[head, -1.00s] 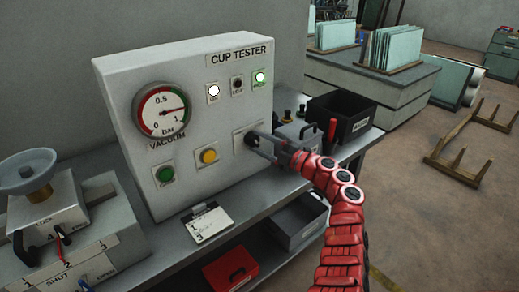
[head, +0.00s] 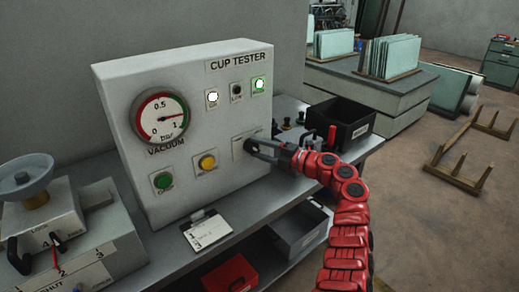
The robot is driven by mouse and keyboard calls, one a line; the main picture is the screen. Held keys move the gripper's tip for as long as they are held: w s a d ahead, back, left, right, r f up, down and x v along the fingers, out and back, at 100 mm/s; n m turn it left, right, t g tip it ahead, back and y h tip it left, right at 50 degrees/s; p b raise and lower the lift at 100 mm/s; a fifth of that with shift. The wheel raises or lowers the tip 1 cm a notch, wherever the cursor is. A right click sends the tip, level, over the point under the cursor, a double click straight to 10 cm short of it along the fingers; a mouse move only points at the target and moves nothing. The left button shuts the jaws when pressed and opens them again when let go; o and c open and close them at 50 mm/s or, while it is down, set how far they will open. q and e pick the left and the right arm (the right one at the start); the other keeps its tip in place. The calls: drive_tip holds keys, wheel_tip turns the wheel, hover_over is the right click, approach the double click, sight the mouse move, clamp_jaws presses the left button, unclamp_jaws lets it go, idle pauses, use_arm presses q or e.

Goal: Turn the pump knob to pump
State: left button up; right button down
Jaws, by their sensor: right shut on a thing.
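The cup tester (head: 215,130) is a grey-white panel box on the bench. The black pump knob (head: 249,145) sits at the lower right of its front face, partly hidden by my fingers. My right gripper (head: 254,147) is shut on the knob, its arm coming in from the right. The vacuum gauge (head: 160,116) has its needle pointing right, near the 1 mark. My left gripper is not in view.
A green button (head: 163,181) and a yellow button (head: 207,162) are left of the knob. A clipboard (head: 207,232) lies before the tester. A black bin (head: 341,122) stands behind my right gripper. A scale-like device (head: 37,210) is at the left.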

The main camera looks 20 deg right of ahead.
drive_tip(key=shift+c, duration=1.2)
unclamp_jaws()
drive_tip(key=b+v, duration=0.2)
drive_tip(key=v, duration=1.5)
drive_tip(key=shift+d, duration=0.2)
